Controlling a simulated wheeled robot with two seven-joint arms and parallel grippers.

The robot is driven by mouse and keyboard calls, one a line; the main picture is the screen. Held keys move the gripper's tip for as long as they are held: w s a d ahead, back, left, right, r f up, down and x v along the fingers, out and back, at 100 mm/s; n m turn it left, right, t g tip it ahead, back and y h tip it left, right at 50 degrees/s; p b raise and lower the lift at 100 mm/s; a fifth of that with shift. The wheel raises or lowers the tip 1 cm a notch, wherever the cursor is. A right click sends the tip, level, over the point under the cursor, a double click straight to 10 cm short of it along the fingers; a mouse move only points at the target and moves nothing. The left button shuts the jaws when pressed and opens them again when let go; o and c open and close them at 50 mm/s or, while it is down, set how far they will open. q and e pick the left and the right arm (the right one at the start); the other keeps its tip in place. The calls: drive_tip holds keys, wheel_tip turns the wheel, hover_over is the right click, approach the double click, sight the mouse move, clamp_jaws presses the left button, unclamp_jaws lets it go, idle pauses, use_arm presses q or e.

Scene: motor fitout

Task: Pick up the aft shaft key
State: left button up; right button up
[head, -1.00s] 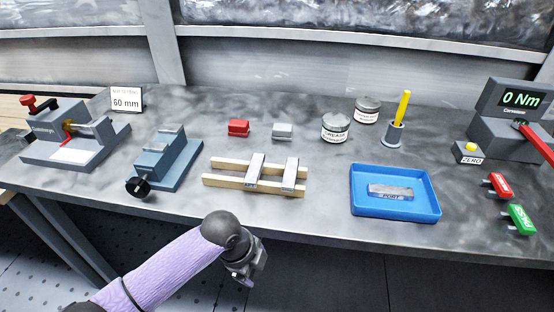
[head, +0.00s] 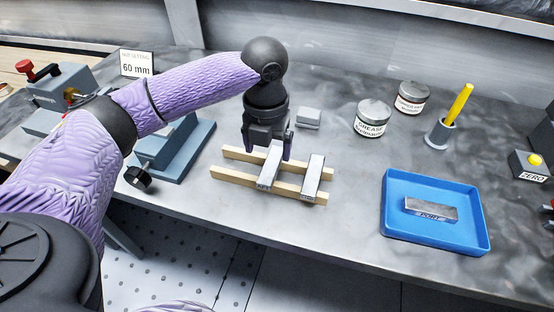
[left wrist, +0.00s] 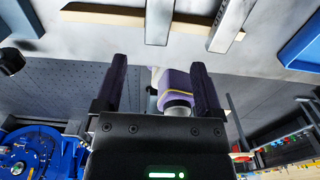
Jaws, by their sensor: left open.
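Two pale metal bars lie side by side across two wooden rails (head: 228,174). The left bar (head: 269,170) and the right bar (head: 313,178) each carry a small end label; I cannot read either surely, so which is the aft shaft key is unclear. My left gripper (head: 265,150) points down, open and empty, above the far end of the left bar and partly covers it. In the left wrist view, the left bar (left wrist: 160,20) lines up between the open fingers (left wrist: 160,75), beyond their tips. The right bar (left wrist: 232,25) is off to the right. My right gripper is not in view.
A blue tray (head: 395,232) on the right holds another labelled metal bar (head: 430,207). A grey block (head: 309,118), two grease tins (head: 372,119) and a yellow stick in a holder (head: 442,134) stand behind. A blue-grey fixture (head: 185,155) stands left of the rails.

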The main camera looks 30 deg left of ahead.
sight(267, 175)
use_arm(q)
drive_tip(key=f+b, duration=0.1)
drive_tip(key=f, duration=0.3)
drive_tip(key=f+b, duration=0.1)
drive_tip(key=f, duration=0.2)
drive_tip(key=shift+s+a+f, duration=0.15)
drive_tip(key=shift+s+f, duration=0.05)
drive_tip(key=shift+f, duration=0.2)
drive_tip(key=shift+r, duration=0.1)
clamp_jaws()
